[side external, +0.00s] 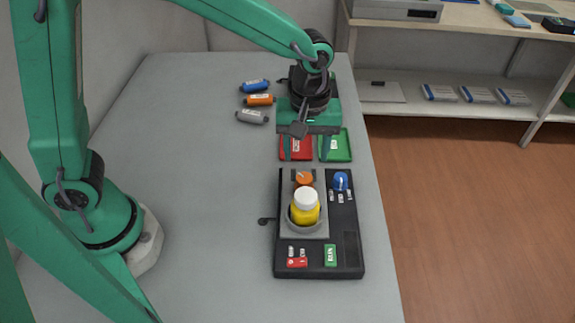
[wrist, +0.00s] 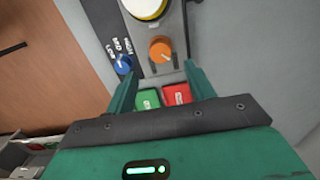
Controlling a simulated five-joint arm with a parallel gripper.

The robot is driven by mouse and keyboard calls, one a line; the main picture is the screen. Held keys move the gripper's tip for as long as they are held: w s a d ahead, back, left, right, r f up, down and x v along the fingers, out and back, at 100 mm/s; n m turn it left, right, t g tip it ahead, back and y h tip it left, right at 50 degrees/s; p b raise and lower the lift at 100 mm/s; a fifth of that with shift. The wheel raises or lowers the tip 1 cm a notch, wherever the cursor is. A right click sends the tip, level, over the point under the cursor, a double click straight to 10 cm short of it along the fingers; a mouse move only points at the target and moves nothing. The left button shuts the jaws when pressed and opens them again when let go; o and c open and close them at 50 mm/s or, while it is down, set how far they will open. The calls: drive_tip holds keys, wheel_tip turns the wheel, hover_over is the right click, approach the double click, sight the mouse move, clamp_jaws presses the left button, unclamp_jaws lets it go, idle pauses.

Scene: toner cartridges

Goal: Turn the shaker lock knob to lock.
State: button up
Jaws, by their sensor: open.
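The shaker (side external: 346,252) is a dark box with a grey plate. An orange knob (side external: 304,178) sits at the plate's far end, beside the bottle; its label is not readable. It also shows in the wrist view (wrist: 160,50), with a pale pointer line. A blue knob (side external: 341,181) is right of it; in the wrist view, LOW, MED and HIGH are marked beside the blue knob (wrist: 123,64). My gripper (side external: 305,153) is open and empty, beyond the shaker's far end. In the wrist view the orange knob lies ahead, roughly centred between the fingertips (wrist: 161,68), apart from both.
A yellow bottle with a white cap (side external: 305,206) stands in the shaker's round holder. A red tray (side external: 296,148) and a green tray (side external: 336,146) lie under my gripper. Blue, orange and grey cartridges (side external: 259,99) lie far left.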

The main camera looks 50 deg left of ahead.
sight(304, 178)
drive_tip(key=shift+f, duration=0.1)
drive_tip(key=shift+f, duration=3.8)
drive_tip(key=shift+c, duration=0.4)
drive_tip(key=c, duration=0.9)
